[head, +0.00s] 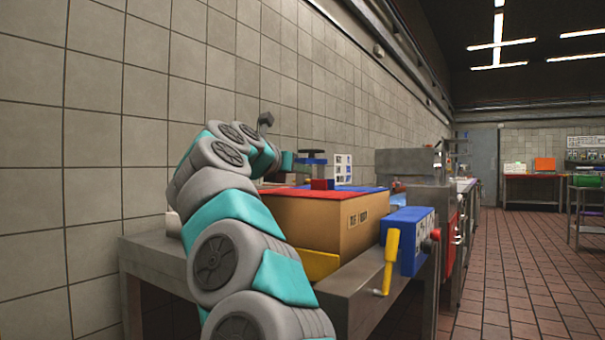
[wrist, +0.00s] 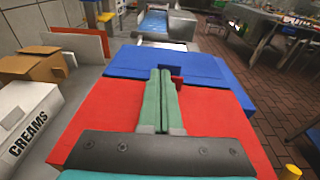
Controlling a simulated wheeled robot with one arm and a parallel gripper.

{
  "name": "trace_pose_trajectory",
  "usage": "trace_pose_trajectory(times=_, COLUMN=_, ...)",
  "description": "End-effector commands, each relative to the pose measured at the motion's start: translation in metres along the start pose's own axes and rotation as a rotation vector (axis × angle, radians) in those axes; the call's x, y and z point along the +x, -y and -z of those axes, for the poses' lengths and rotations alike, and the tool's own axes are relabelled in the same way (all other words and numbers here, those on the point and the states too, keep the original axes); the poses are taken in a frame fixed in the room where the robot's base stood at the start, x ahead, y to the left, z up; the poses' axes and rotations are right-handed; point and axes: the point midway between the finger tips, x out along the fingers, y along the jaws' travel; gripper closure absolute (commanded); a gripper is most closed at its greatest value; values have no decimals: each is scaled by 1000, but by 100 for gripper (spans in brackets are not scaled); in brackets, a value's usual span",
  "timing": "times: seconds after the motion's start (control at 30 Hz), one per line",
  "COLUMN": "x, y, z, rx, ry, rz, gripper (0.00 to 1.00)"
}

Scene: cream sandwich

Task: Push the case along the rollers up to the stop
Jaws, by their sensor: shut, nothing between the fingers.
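A large brown case (head: 315,228) with printing on its side stands on a grey metal table in the head view. Its top is red (head: 290,193) on the near part and blue towards the far end. In the wrist view a red surface (wrist: 90,117) and a blue one (wrist: 130,62) lie below and ahead of my gripper (wrist: 165,75). The green fingers are shut together and empty, pointing towards the blue part. I cannot tell whether they touch it. In the head view my arm hides part of the case. I cannot make out the rollers or the stop.
A blue box (head: 408,228) with a yellow lever (head: 390,260) is at the table's right edge. A white carton marked CREAMS (wrist: 25,120) and a brown carton (wrist: 35,68) stand left in the wrist view. The tiled wall is close on the left; the floor on the right is open.

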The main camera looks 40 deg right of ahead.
Motion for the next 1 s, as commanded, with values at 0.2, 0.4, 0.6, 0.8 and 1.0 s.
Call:
trace_pose_trajectory(times=0.2, x=-47, y=1, z=9, rx=1, ry=1, rz=-4, gripper=100)
trace_pose_trajectory(times=0.4, x=-82, y=0, z=13, rx=0, ry=3, rz=-1, gripper=100)
trace_pose_trajectory(times=0.6, x=-100, y=1, z=16, rx=1, ry=0, rz=2, gripper=100)
trace_pose_trajectory(times=0.8, x=-103, y=2, z=16, rx=2, ry=1, rz=2, gripper=100)
trace_pose_trajectory(times=1.0, x=-112, y=-8, z=-24, rx=-76, ry=141, rz=-57, gripper=100)
